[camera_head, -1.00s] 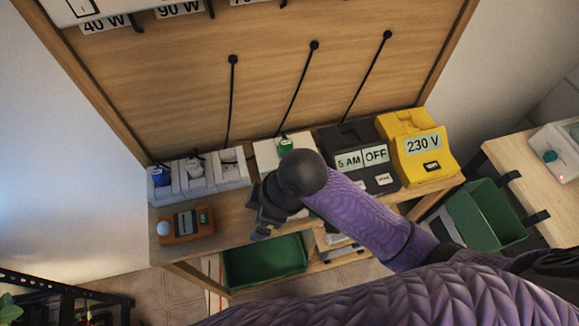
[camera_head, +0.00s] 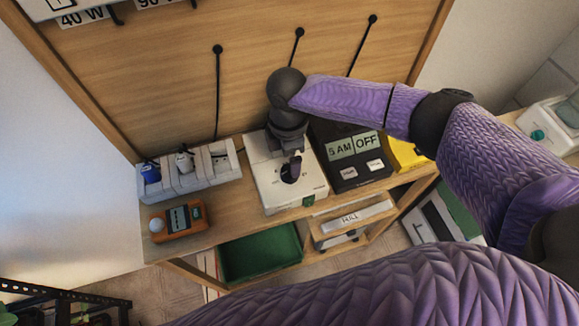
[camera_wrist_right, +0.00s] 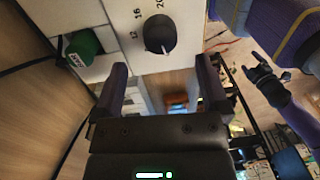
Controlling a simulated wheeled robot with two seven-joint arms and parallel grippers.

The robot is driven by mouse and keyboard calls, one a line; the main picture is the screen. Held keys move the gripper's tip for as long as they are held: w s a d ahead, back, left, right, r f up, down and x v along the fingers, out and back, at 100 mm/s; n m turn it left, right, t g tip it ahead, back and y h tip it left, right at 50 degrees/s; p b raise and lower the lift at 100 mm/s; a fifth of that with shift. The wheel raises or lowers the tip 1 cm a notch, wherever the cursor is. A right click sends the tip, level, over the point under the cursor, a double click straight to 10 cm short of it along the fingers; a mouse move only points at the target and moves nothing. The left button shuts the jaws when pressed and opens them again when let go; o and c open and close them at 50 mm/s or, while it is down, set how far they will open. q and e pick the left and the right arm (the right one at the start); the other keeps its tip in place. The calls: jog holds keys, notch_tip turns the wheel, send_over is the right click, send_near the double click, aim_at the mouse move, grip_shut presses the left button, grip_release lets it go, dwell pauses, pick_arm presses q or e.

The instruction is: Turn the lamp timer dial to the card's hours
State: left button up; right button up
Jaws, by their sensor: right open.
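The lamp timer is a white box (camera_head: 262,192) on the bench in the head view, with a dark round dial (camera_head: 291,172) on its face. In the right wrist view the dial (camera_wrist_right: 160,35) shows a pale pointer mark, with 12, 16 and 20 printed beside it. My right gripper (camera_head: 290,157) is over the timer, near the dial. In the wrist view its two fingers (camera_wrist_right: 162,88) are spread with nothing between them, and the dial is beyond them. My left gripper (camera_wrist_right: 264,78) seems to show small at the right of the wrist view. I cannot make out an hours card.
A black box (camera_head: 345,183) reading 5 AM and OFF stands right of the timer, a yellow box (camera_head: 405,154) beyond it. White sockets (camera_head: 189,177) and an orange meter (camera_head: 178,219) stand left. A green bin (camera_head: 262,252) sits below.

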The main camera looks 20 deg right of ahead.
aim_at(277, 196)
notch_tip(277, 196, down, 6)
jog(key=shift+s+r+b, duration=0.15)
jog(key=shift+r+b, duration=0.05)
jog(key=shift+b, duration=0.3)
jog(key=shift+c, duration=0.4)
jog(key=shift+r, duration=0.1)
jog(key=c, duration=1.2)
